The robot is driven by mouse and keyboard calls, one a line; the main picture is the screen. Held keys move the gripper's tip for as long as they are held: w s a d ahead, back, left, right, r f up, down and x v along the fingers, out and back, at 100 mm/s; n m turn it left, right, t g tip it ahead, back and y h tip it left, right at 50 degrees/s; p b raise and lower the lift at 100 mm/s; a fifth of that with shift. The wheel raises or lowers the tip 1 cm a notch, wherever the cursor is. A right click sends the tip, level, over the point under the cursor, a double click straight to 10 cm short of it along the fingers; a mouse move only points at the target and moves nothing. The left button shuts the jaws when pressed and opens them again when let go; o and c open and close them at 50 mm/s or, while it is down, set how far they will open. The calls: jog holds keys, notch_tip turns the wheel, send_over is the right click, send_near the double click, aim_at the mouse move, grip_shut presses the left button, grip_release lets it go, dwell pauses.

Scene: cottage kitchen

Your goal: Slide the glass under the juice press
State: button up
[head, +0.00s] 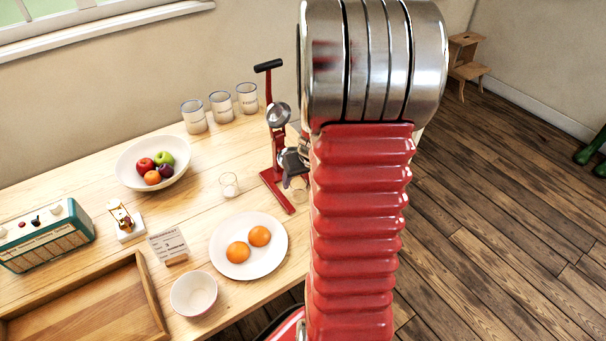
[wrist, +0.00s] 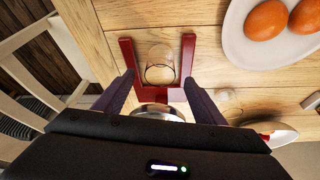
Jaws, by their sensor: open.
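The juice press (head: 275,130) is red with a silver cup and a black-handled lever, and stands at the table's right side. In the wrist view its red forked base (wrist: 188,52) lies flat. A clear glass (wrist: 160,66) stands upright between the two prongs of that base and looks empty. It also shows beside the press in the head view (head: 299,192), partly hidden by my arm. My gripper (wrist: 159,78) is open, with one dark finger to each side of the glass. I cannot tell if either finger touches it. My arm hides most of the gripper in the head view.
A plate (head: 238,268) with two oranges lies in front of the press. A small clear cup (head: 229,185) stands left of it. A fruit bowl (head: 128,172), canisters (head: 221,106), a white bowl (head: 194,294), a card (head: 168,246), a radio (head: 44,234) and a wooden tray (head: 95,308) surround them.

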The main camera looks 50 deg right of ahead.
aim_at(299, 184)
jog(key=shift+x, duration=2.75)
jog(key=c, duration=1.2)
